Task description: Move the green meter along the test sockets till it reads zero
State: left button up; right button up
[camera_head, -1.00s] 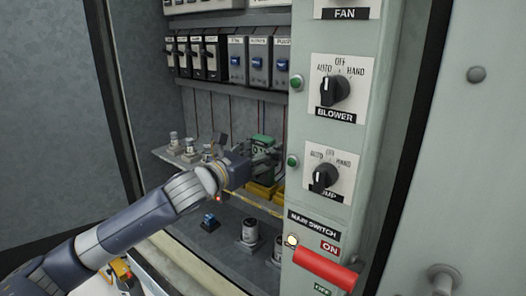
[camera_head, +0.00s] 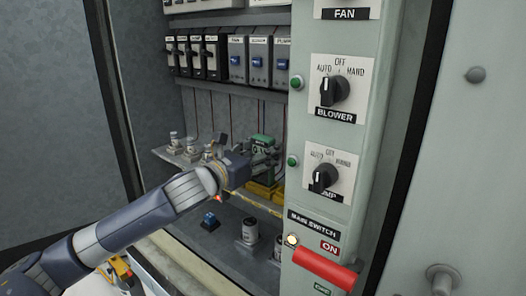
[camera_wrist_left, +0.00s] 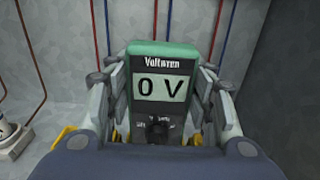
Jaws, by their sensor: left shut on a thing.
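The green meter (camera_head: 262,143) is inside the cabinet, above the right part of the shelf. In the left wrist view the meter (camera_wrist_left: 163,62) faces the camera upright and its display reads "0 V". My left gripper (camera_head: 262,158) is shut on the meter, with a finger along each side of it. Yellow parts (camera_head: 262,190) show at the shelf under the meter; the gripper partly hides them. I cannot make out the test sockets or how the meter's underside meets them. My right gripper is not in view.
Several grey posts (camera_head: 190,150) stand on the shelf left of my gripper. Breakers (camera_head: 236,58) fill the rows above. The switch panel (camera_head: 325,220) with a red main switch handle (camera_head: 325,270) stands close on the right. Cylinders (camera_head: 250,232) stand on the cabinet floor.

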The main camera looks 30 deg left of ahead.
pick_arm(q)
jog(key=shift+f, duration=0.2)
jog(key=o, duration=1.5)
jog(key=shift+c, duration=0.2)
jog(key=shift+f, duration=0.15)
jog(key=shift+s, duration=0.1)
jog(key=shift+s+a+f, duration=0.1)
jog(key=shift+s+a, duration=0.05)
jog(key=shift+s, duration=0.6)
jog(key=s, duration=1)
jog(key=shift+s+a+r, duration=0.2)
jog(key=shift+a, duration=0.15)
